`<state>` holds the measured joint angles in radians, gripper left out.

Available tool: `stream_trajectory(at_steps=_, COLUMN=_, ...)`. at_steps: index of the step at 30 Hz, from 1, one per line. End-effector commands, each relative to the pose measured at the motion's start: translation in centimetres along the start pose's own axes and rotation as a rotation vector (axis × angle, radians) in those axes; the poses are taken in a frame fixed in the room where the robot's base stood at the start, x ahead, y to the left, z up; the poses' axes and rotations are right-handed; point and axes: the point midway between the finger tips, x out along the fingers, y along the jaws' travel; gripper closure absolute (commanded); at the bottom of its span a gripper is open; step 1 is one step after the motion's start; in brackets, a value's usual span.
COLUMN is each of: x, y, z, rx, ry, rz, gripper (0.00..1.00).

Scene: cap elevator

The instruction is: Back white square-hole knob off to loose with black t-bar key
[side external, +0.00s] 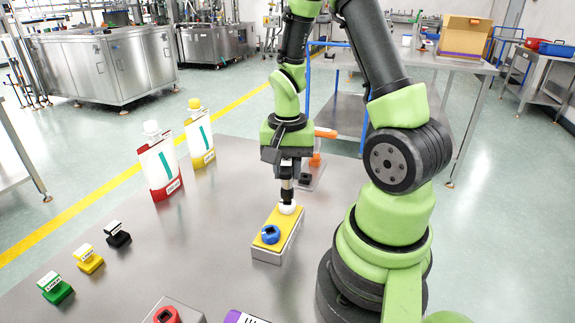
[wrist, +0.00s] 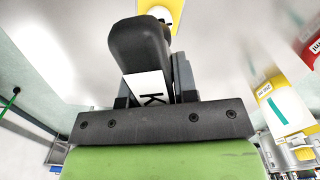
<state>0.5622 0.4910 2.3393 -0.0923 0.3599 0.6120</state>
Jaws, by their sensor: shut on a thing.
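My gripper (side external: 286,178) points down over the yellow-topped block (side external: 262,246). It is shut on the black t-bar key (wrist: 140,45), whose bar and white label marked K fill the middle of the wrist view. In the side view the key's lower end meets the white knob (side external: 287,208) at the far end of the block. Whether the key is seated in the square hole is hidden. A blue knob (side external: 270,234) sits on the near end of the same block, with a dark hole in its top.
Black (side external: 117,235), yellow (side external: 89,258) and green (side external: 55,287) labelled pieces stand at left. Red (side external: 163,172) and yellow (side external: 199,140) bottle pouches stand behind. A red knob (side external: 166,315) is at the front edge. An orange-handled fixture (side external: 315,160) stands close behind my gripper. The table between is clear.

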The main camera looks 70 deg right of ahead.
Motion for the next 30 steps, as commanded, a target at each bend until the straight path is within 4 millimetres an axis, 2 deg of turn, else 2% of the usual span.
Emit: stream_trajectory(at_steps=30, x=1.2, y=0.0, z=0.0, rx=-0.007, ry=0.0, rz=0.0, gripper=1.0)
